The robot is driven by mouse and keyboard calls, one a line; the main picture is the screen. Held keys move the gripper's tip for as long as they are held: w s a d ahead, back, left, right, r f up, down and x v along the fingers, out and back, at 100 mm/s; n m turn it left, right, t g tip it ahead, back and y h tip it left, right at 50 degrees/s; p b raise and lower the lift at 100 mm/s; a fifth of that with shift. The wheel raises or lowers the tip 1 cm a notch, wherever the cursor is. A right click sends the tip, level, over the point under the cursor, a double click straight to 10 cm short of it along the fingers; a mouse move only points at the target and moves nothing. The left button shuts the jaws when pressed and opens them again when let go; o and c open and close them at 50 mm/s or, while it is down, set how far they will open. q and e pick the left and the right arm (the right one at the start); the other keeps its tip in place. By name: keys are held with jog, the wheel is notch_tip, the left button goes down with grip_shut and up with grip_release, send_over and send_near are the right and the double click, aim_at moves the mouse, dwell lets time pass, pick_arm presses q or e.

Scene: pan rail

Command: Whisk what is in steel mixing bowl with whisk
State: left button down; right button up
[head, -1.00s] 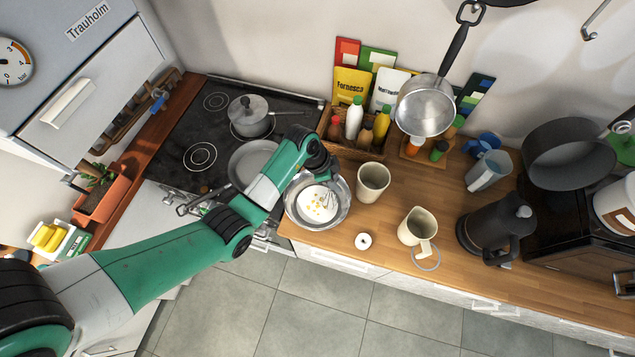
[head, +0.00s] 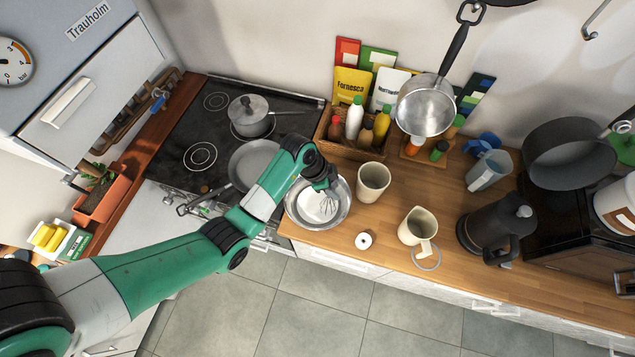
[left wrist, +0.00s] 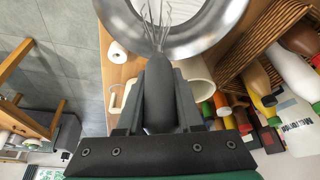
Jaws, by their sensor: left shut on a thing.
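The steel mixing bowl (head: 293,212) stands on the wooden counter at its left end, beside the stove, with smooth white contents (head: 310,205) in it. My left gripper (head: 326,183) is over the right part of the bowl, shut on the whisk (head: 330,204). The whisk's wires point down into the bowl; I cannot tell how deep they reach. In the left wrist view the gripper (left wrist: 160,105) grips the dark whisk handle (left wrist: 158,95), and the wires cross the bowl's rim (left wrist: 205,42). My right gripper is not in view.
A beige cup (head: 373,182) stands close to the right of the bowl. A beige jug (head: 417,228) and a small white roll-like object (head: 364,240) are nearby. A pan (head: 252,165) on the stove lies to the left. A bottle crate (head: 345,148) stands behind.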

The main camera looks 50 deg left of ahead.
pick_arm(q)
jog(key=shift+w+a, duration=0.15)
jog(key=shift+w, duration=0.45)
notch_tip(320, 180, up, 14)
dwell(0.5)
dwell(0.7)
